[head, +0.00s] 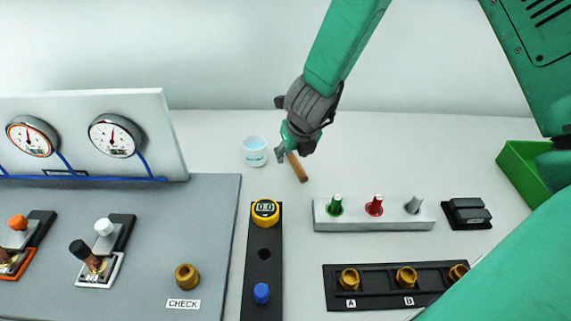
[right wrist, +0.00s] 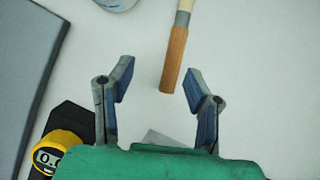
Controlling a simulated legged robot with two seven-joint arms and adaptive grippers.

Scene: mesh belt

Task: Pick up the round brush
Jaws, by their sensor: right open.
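The round brush shows as an orange-brown wooden handle (head: 298,168) in the head view, behind and below my right gripper (head: 284,153). In the right wrist view the handle (right wrist: 174,58) points toward the palm, with a pale metal collar above it; the brush head is cut off by the top edge. My right gripper (right wrist: 158,80) is open and empty there. The handle's end lies between the two fingertip lines, nearer the right finger, with no contact visible. My left gripper is not in view.
A black strip with a yellow timer (head: 265,212) and a white block with coloured pegs (head: 372,223) lie nearer. A green bin (head: 520,172) is at right. The gauge panel (head: 80,125) stands left.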

